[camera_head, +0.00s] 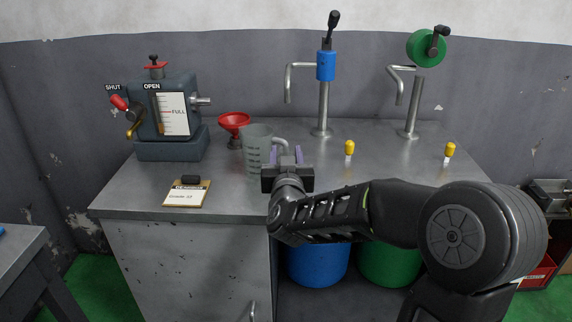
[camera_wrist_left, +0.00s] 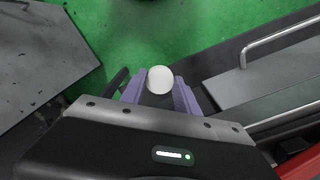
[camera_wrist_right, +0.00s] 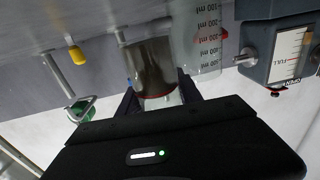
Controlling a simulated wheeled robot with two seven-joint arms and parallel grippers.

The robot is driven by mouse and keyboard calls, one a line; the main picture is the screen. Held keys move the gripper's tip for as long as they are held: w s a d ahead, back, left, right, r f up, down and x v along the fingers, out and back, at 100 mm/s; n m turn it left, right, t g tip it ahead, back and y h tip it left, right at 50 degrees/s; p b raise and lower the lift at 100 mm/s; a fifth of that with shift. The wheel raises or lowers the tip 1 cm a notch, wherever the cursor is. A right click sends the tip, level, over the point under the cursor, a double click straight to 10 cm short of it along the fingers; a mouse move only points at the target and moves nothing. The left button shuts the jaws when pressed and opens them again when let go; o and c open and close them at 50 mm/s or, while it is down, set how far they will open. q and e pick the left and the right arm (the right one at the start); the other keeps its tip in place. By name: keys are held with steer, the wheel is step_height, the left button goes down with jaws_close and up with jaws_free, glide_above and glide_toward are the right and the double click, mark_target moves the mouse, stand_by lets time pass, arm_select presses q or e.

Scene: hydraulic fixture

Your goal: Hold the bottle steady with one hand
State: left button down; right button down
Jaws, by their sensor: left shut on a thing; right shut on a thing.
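My left gripper (camera_wrist_left: 159,92) is shut on a white, round-topped thing (camera_wrist_left: 160,79), held over the green floor. It may be the bottle seen end-on, but its body is hidden. The left arm is outside the head view. The exact finger contact is partly hidden.
On the bench (camera_head: 230,195) stand a gauge tank (camera_head: 165,105) at left, a red funnel (camera_head: 234,122), a blue pump tap (camera_head: 325,66) and a green-wheeled tap (camera_head: 424,48). Two yellow-topped pieces (camera_head: 349,147) stand in front of the taps. Blue (camera_head: 318,265) and green (camera_head: 390,263) drums sit below.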

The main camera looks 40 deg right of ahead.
arm_select(q)
steer(key=shift+r+p, duration=0.55)
steer(key=shift+r, duration=0.2)
arm_select(e)
step_height(320, 180, up, 6)
steer(key=shift+r, duration=0.2)
steer(key=c, duration=1.4)
jaws_free()
steer(key=shift+c, duration=0.2)
jaws_close()
